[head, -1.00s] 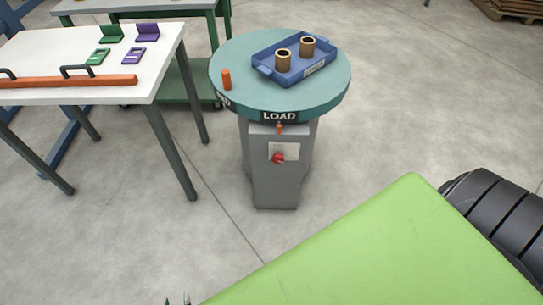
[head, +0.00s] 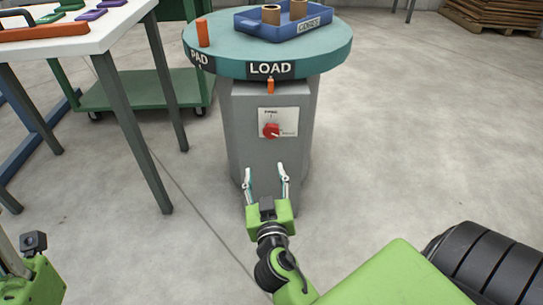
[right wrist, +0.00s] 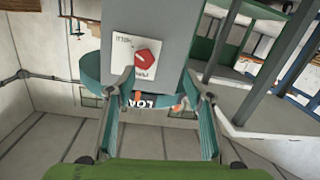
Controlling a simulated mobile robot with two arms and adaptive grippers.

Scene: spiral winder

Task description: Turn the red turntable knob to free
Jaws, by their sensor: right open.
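The red turntable knob (head: 271,131) sits on a white label plate (head: 290,122) on the front of the grey pedestal (head: 240,120). The teal round turntable (head: 318,56) rests on top, with its LOAD label facing me. My right gripper (head: 266,172) is open and empty, below the knob and apart from it. In the right wrist view the knob (right wrist: 142,57) shows upside down, beyond and above the open fingers (right wrist: 160,85). My left arm shows at the lower left edge of the head view; its fingers are out of the picture.
A blue tray (head: 287,32) with cardboard tubes stands on the turntable, beside an orange peg (head: 203,33). An orange pointer (head: 270,86) hangs under the LOAD label. A white table (head: 110,30) stands at left, a green cart (head: 130,92) behind it.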

